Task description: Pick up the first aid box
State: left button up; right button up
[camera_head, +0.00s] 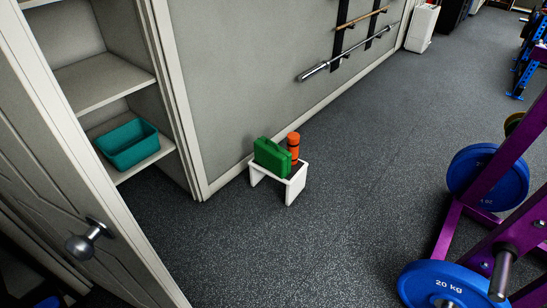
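A green box with a handle on top, which looks like the first aid box (271,157), stands upright on a small white stool (268,178) against the wall. An orange cylinder with dark bands (294,143) stands on the same stool, just right of and behind the box. Neither of my grippers is in view.
An open door with a round knob (90,240) fills the left foreground. Behind it, closet shelves hold a teal bin (127,145). A purple rack (486,200) with blue weight plates (445,285) stands at right. Barbells (345,55) hang on the wall. The floor between is clear.

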aim_at(278, 160)
jog(key=i+l+u, duration=0.3)
jog(key=i+l, duration=0.35)
jog(key=i+l+u, duration=0.35)
jog(key=i+l, duration=0.4)
jog(key=l, duration=0.1)
